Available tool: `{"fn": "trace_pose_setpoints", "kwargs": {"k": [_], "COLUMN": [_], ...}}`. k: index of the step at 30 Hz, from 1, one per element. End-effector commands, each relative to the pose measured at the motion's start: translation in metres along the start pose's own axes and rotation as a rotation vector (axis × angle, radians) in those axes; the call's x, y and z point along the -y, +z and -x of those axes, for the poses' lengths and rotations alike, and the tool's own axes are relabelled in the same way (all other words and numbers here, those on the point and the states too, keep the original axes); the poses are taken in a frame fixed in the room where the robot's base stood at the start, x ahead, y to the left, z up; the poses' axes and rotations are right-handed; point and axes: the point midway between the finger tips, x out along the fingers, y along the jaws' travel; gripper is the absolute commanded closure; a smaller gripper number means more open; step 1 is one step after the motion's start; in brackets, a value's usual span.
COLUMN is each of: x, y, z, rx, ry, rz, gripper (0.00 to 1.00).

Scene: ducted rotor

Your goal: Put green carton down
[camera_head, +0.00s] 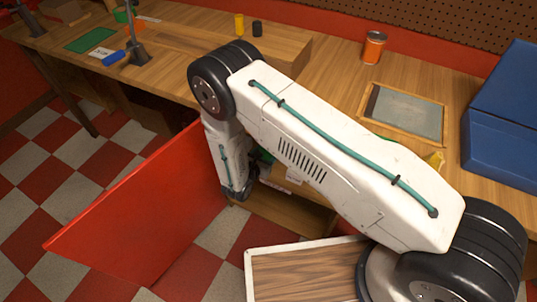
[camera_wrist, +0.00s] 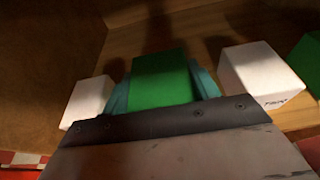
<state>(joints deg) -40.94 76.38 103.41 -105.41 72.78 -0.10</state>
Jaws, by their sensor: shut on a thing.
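The green carton (camera_wrist: 163,78) is between the teal fingers of my gripper (camera_wrist: 162,90) in the wrist view. My gripper is shut on it. A wooden shelf surface lies around and beyond it; I cannot tell whether the carton touches that surface. In the head view my arm reaches down beside the worktable to the opening under its top, and my arm hides most of the gripper and carton.
A white box (camera_wrist: 88,102) stands left of the carton and another white box (camera_wrist: 258,72) right, with a green box (camera_wrist: 309,58) at the right edge. A wooden wall (camera_wrist: 45,65) is at left. A red panel (camera_head: 150,210) stands left of my arm.

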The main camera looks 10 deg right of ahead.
Motion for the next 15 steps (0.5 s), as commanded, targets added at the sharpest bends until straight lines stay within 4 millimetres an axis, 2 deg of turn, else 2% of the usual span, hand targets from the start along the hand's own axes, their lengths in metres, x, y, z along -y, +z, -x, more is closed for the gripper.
{"fn": "trace_pose_setpoints", "kwargs": {"k": [9,15], "x": [0.000,0.000], "y": [0.007,-0.025], "z": [-0.026,-0.033], "rx": [0.000,0.000], "ry": [0.000,0.001], "rz": [0.000,0.002], "gripper": [0.68,0.68]}}
